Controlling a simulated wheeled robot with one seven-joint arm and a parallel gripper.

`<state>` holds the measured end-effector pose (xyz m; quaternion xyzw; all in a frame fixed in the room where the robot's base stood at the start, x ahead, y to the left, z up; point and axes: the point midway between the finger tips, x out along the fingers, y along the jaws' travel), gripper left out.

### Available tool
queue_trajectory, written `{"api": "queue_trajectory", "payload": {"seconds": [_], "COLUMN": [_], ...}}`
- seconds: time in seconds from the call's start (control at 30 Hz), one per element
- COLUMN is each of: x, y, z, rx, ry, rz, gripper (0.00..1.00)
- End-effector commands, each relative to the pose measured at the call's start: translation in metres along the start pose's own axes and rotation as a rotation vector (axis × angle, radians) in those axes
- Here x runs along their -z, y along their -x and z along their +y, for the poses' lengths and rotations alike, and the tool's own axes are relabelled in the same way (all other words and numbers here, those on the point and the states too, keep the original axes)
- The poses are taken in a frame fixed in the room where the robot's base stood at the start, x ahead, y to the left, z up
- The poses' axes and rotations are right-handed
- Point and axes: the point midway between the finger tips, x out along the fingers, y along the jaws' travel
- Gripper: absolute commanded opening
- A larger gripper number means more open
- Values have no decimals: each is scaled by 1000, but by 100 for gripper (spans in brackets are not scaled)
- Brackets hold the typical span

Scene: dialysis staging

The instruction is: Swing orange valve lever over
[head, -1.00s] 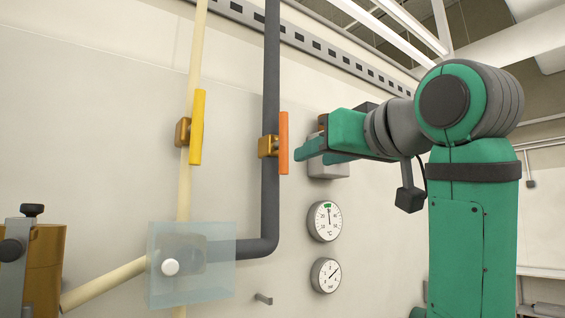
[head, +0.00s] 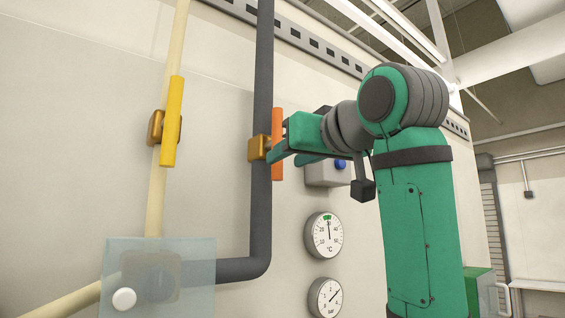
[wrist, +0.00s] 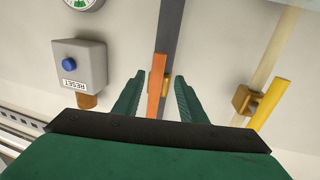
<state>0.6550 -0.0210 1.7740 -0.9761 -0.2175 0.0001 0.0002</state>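The orange valve lever (head: 277,122) stands upright on a brass valve body (head: 257,148) on the dark grey vertical pipe. My gripper (head: 288,158) is at the lever, with one finger crossing in front of it in the head view. In the wrist view my gripper (wrist: 158,82) is open. The orange lever (wrist: 156,85) shows between its two green fingers, with a gap on each side.
A yellow lever (head: 172,122) stands upright on the cream pipe (head: 155,205), to the left in the head view. A grey RESET box with a blue button (wrist: 78,65) is close beside my gripper. Two gauges (head: 324,234) and a clear cover (head: 190,300) sit lower.

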Motion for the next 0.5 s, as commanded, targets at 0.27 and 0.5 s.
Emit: {"api": "queue_trajectory", "payload": {"seconds": [0.27,0.5], "x": [0,0], "y": [-33,-40], "z": [4,4], "rx": [-5,-7], "ry": [-2,0], "rz": [0,1], "gripper": [38,38]}}
